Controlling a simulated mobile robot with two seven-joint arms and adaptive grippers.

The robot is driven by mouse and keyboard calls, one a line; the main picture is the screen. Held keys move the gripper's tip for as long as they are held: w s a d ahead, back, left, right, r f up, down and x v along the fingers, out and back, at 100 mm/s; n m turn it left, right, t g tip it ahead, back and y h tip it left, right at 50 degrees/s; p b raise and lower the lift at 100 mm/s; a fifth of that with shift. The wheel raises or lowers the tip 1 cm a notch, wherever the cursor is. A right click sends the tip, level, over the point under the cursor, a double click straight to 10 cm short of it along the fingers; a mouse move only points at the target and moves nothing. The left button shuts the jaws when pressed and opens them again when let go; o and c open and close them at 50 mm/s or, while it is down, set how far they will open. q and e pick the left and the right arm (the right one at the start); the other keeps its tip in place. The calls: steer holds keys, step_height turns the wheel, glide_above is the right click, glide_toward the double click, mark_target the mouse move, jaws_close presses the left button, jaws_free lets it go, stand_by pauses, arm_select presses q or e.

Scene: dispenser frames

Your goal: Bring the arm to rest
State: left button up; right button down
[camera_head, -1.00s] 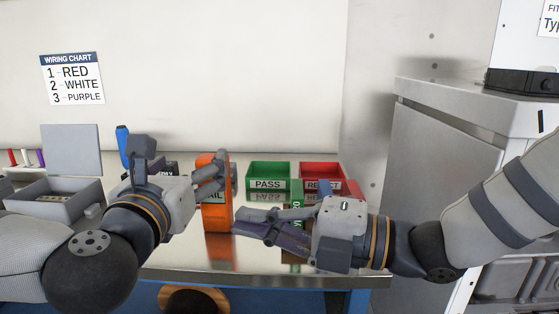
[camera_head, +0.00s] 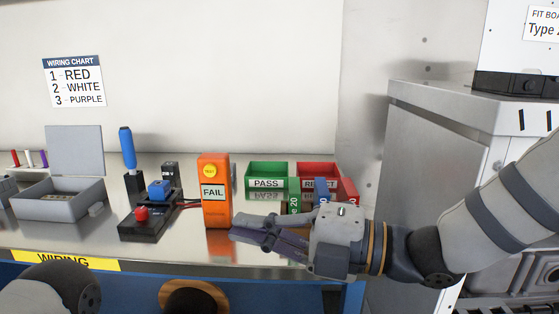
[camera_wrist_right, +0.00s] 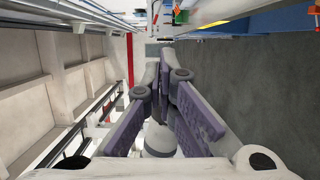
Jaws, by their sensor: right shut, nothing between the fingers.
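My right gripper (camera_head: 245,230) reaches in from the right over the front of the metal bench, fingers shut with nothing between them. In the right wrist view the closed fingers (camera_wrist_right: 165,62) meet at the top, with nothing held. Its fingertips are just in front of the orange tester (camera_head: 215,215), which stands upright with a FAIL label; I cannot tell whether they touch. My left arm (camera_head: 55,289) shows only at the lower left corner, and its gripper is out of view.
A black fixture (camera_head: 145,225) with a red button and an upright blue-handled tool (camera_head: 128,148) stand left of the tester. An open grey box (camera_head: 62,203) is further left. Green PASS (camera_head: 267,168) and red REJECT (camera_head: 318,167) bins are behind. A grey cabinet (camera_head: 440,150) stands right.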

steer(key=s+d+f+m+t+h, duration=0.1)
steer(key=s+d+f+m+h, duration=0.15)
steer(key=f+m, duration=0.75)
steer(key=s+d+f+m+h, duration=0.1)
steer(key=d+f+m+h, duration=0.35)
steer(key=f, duration=0.85)
steer(key=s+d+f+m+g+h, duration=0.2)
steer(key=s+d+f+m+h, duration=0.25)
steer(key=s+f+m, duration=0.55)
arm_select(q)
steer(key=shift+w+a+r+m+p, duration=0.25)
steer(key=shift+a+r+p, duration=0.15)
steer(key=shift+r, duration=0.1)
steer(key=shift+w+a+r+m+p, duration=0.1)
steer(key=shift+a+r+m+p, duration=0.2)
steer(key=shift+r, duration=0.2)
arm_select(e)
steer(key=s+d+f+m+g+h, duration=0.2)
steer(key=s+d, duration=0.2)
steer(key=s, duration=0.3)
steer(key=s+d+f+m+g+h, duration=0.1)
steer(key=s+d+f+m+g, duration=0.1)
steer(key=s+d, duration=0.3)
steer(key=s+d+f+m+g+h, duration=0.2)
steer(key=s+d+m, duration=0.2)
steer(key=s, duration=0.7)
steer(key=shift+d+f+g+h, duration=0.2)
steer(key=shift+d+g+h, duration=0.15)
steer(key=shift+d, duration=0.3)
